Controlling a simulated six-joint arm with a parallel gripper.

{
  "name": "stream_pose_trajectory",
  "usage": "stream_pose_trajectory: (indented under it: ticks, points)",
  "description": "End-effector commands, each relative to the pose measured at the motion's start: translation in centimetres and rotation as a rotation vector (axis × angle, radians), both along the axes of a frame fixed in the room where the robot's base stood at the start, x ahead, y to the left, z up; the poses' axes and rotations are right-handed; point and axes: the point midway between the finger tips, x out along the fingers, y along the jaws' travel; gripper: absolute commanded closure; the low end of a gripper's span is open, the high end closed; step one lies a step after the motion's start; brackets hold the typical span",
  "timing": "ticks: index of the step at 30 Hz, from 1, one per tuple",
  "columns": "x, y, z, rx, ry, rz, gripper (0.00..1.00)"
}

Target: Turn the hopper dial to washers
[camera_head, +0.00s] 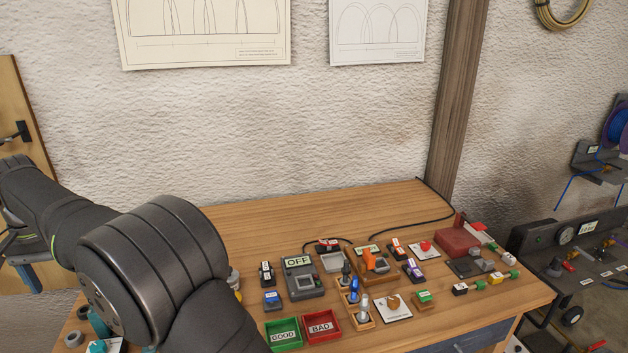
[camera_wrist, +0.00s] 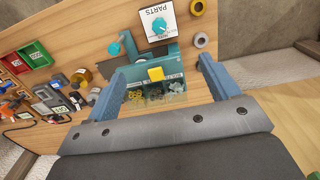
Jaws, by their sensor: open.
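In the wrist view, a teal dial knob (camera_wrist: 159,26) sits on a white plate (camera_wrist: 149,12) labelled PARTS. A white pointer mark shows on the knob, but the small position words are too blurred to read. Beside it stands a teal hopper (camera_wrist: 172,56) with a yellow block-like part and small bins of loose parts. My gripper (camera_wrist: 162,70) is open, with its blue-grey fingers spread on either side of the hopper. Nothing is between the fingertips, and they are apart from the knob. In the head view, my arm hides my gripper; the plate's knob (camera_head: 97,347) shows at the bottom edge.
Tape rolls (camera_wrist: 198,40) lie beside the dial plate. Green (camera_head: 283,334) and red (camera_head: 321,326) trays labelled GOOD and BAD stand on the wooden bench (camera_head: 300,222).

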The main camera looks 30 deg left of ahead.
Motion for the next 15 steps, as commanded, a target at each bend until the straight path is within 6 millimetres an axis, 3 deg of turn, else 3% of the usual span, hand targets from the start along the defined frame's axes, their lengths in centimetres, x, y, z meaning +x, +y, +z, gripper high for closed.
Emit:
stream_pose_trajectory:
  ticks: [1, 4, 10, 15]
  points:
    - [0.00, 0.00, -0.02, 0.000, 0.000, 0.000, 0.29]
    - [0.00, 0.00, -0.03, 0.000, 0.000, 0.000, 0.49]
    - [-0.01, -0.01, -0.07, 0.000, 0.001, 0.036, 0.49]
    - [0.00, -0.07, -0.22, 0.001, 0.004, 0.258, 0.49]
